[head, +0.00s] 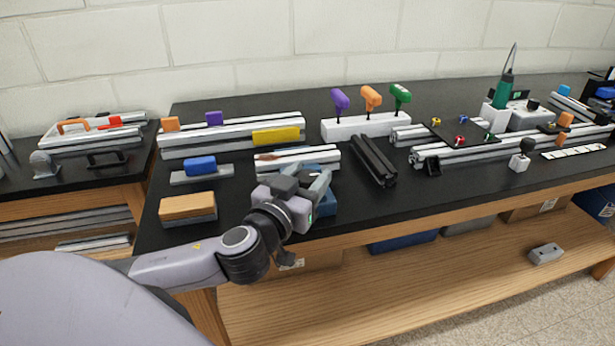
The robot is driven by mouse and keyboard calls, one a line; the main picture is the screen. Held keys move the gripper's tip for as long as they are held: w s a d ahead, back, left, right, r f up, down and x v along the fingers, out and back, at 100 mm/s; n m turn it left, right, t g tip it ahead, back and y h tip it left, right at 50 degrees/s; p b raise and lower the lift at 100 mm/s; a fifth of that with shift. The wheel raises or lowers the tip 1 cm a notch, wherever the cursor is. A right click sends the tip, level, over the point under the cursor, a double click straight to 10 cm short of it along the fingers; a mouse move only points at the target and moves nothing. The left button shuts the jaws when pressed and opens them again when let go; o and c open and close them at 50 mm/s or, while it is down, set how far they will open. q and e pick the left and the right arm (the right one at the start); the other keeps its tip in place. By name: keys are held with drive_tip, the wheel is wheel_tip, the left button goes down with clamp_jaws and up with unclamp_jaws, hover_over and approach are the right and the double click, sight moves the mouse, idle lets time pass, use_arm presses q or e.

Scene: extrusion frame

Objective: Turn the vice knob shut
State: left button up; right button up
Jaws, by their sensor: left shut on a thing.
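The blue vice (327,204) stands near the front edge of the black bench, largely hidden behind my left gripper. A light extrusion bar (298,157) lies at the vice's far side; whether the jaws touch it cannot be seen. My left gripper (321,184) reaches in from the left and sits right at the vice. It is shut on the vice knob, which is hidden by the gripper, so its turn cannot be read. My right gripper is out of view.
A dark extrusion (374,160) lies close right of the vice. A blue block (201,165) and a wooden-topped block (188,207) are to the left. Behind stands a white holder (366,128) with purple, orange and green handled tools.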

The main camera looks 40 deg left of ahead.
use_arm(q)
drive_tip(key=shift+f+m+h+b, duration=0.2)
drive_tip(key=shift+m+h+b, duration=0.4)
drive_tip(key=shift+h, duration=0.4)
drive_tip(key=shift+r+m+h, duration=0.1)
drive_tip(key=shift+m+h, duration=0.7)
drive_tip(key=shift+h, duration=0.4)
drive_tip(key=o, duration=1)
drive_tip(key=shift+c, duration=0.2)
drive_tip(key=shift+s+a+b, duration=0.2)
drive_tip(key=shift+s+b, duration=0.4)
drive_tip(key=shift+s, duration=1.05)
drive_tip(key=shift+s+a, duration=0.2)
drive_tip(key=shift+s, duration=1.7)
